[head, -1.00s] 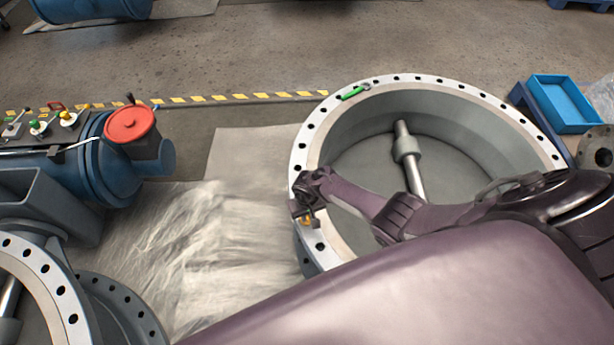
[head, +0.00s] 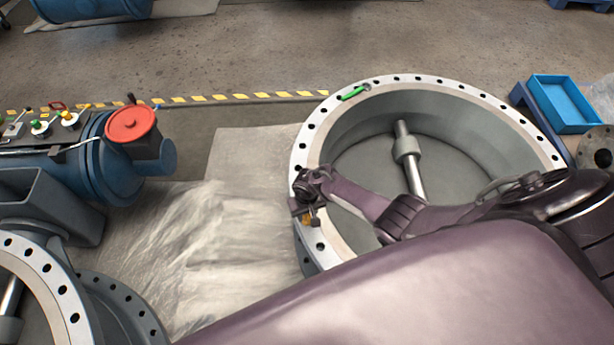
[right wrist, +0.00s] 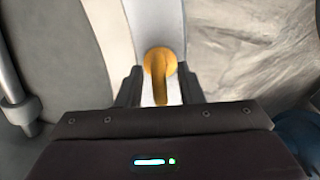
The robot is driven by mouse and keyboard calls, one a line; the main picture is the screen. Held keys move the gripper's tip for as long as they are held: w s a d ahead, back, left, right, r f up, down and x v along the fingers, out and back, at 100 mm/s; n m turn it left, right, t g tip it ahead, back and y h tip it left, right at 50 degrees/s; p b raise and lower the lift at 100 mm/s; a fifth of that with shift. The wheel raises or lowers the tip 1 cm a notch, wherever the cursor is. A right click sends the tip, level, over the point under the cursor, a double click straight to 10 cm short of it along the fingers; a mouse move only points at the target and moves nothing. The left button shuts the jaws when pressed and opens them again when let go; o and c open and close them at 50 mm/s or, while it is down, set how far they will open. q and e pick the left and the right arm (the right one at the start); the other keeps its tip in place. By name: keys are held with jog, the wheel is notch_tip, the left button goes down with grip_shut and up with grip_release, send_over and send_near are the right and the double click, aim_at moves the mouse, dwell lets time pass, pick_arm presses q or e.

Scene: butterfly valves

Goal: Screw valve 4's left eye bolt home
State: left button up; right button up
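A large grey ring-shaped valve (head: 298,160) lies at right of centre in the head view, its flange full of bolt holes. A yellow eye bolt (head: 307,219) stands at the left side of this flange, partly hidden by my right gripper (head: 308,208). In the right wrist view the eye bolt (right wrist: 159,63) stands between the two dark fingers of the gripper (right wrist: 159,82). Pale gaps show on both sides of its narrow part, so the fingers look open around it. How deep the bolt sits is hidden. My left gripper is out of view.
A green item (head: 353,93) lies on the flange's far rim. The valve's shaft (head: 408,155) crosses its opening. A blue bin (head: 565,103) stands at right. A blue actuator with a red cap (head: 131,123) and another flange (head: 45,270) are at left. Crumpled sheeting covers the floor between.

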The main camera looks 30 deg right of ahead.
notch_tip(320, 180, up, 6)
jog(key=shift+f+p, duration=0.15)
jog(key=shift+p, duration=0.85)
jog(key=shift+r, duration=0.55)
